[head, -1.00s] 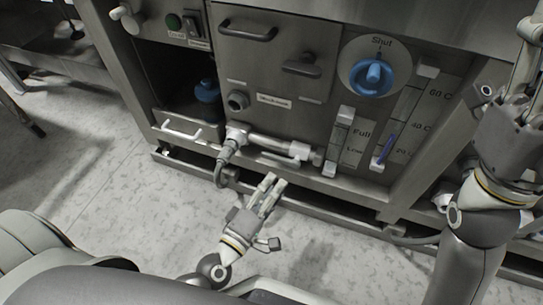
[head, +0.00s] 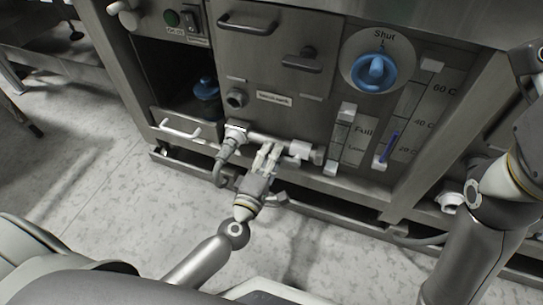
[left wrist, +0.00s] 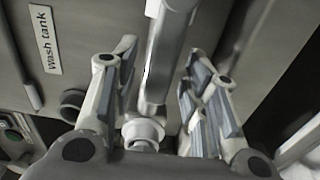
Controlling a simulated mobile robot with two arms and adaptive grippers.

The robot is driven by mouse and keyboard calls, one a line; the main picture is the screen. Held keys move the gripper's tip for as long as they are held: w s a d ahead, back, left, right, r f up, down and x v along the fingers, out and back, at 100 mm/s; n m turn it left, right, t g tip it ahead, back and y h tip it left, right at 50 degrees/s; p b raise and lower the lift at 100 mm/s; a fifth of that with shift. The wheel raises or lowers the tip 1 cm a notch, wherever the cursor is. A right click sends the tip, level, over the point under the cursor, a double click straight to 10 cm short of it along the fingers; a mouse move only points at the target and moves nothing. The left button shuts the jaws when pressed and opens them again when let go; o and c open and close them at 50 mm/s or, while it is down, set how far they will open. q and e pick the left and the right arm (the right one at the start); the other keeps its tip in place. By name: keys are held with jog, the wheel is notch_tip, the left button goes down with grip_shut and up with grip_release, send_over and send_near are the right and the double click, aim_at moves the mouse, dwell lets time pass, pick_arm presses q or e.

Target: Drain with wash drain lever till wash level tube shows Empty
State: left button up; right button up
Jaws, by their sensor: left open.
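The wash drain pipe (head: 257,137) runs low across the machine front, below the "Wash tank" label (head: 274,97). A pale handle end (head: 300,149), which looks like the drain lever's, shows on it. My left gripper (head: 267,153) is open, its fingers at the pipe and partly covering it. In the left wrist view a grey bar (left wrist: 165,55) lies between the spread fingers, with a white round fitting (left wrist: 143,131) near the palm. Contact is not clear. The wash level tube (head: 340,135) stands to the right, marked "Full" and "Low"; its level is unreadable. My right gripper is out of view.
A blue dial (head: 376,72) points to "Shut". A thermometer (head: 390,146) with a blue column stands beside the level tube. A low rail runs along the machine base. The floor (head: 110,190) at left is clear.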

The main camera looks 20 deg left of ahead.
pick_arm(q)
jog(key=shift+w, duration=0.4)
jog(key=shift+c, duration=0.3)
grip_shut()
